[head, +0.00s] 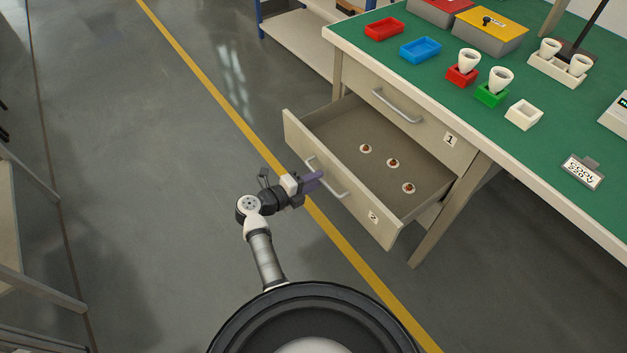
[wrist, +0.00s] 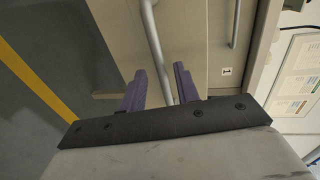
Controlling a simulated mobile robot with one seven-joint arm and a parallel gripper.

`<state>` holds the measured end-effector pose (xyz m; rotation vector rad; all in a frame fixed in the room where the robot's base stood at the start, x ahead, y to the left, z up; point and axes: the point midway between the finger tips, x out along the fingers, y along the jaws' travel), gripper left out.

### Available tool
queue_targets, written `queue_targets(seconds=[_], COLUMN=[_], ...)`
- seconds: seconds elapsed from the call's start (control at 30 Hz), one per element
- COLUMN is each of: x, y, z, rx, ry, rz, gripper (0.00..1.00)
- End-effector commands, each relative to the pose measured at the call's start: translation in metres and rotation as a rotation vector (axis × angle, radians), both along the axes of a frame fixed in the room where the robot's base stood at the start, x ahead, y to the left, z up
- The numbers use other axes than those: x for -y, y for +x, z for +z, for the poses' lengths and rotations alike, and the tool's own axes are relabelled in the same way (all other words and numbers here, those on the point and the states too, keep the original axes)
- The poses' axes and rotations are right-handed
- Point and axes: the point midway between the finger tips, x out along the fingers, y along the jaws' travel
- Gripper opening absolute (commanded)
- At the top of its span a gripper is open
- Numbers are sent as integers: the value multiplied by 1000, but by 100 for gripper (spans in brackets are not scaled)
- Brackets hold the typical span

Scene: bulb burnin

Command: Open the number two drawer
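The number two drawer (head: 350,210) is the lower one, labelled 2, and stands pulled well out from under the green-topped bench. Several small round pale pieces with brown centres (head: 392,163) lie on its floor. My gripper (head: 317,180) is at the drawer's front, by the left part of its metal handle (head: 335,188). In the wrist view, the handle (wrist: 152,35) runs between the two purple fingers (wrist: 160,88). The fingers are apart, with gaps showing beside the bar, so the gripper looks open around it. The fingertips' exact contact is unclear.
The number one drawer (head: 410,113) above is shut. The floor left of the drawer is clear.

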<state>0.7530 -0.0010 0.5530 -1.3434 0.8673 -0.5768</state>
Motion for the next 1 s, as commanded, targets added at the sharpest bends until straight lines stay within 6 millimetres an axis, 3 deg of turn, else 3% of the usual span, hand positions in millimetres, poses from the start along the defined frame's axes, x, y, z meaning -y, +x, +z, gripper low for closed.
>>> queue_targets(seconds=[0.27,0.53,0.83,1.0], x=[2,2,0,-17], y=[1,1,0,-12], z=[0,0,-1,0], rx=[1,0,-2,-5], ry=[1,0,1,1], rz=[0,0,0,3], gripper=[31,0,0,0])
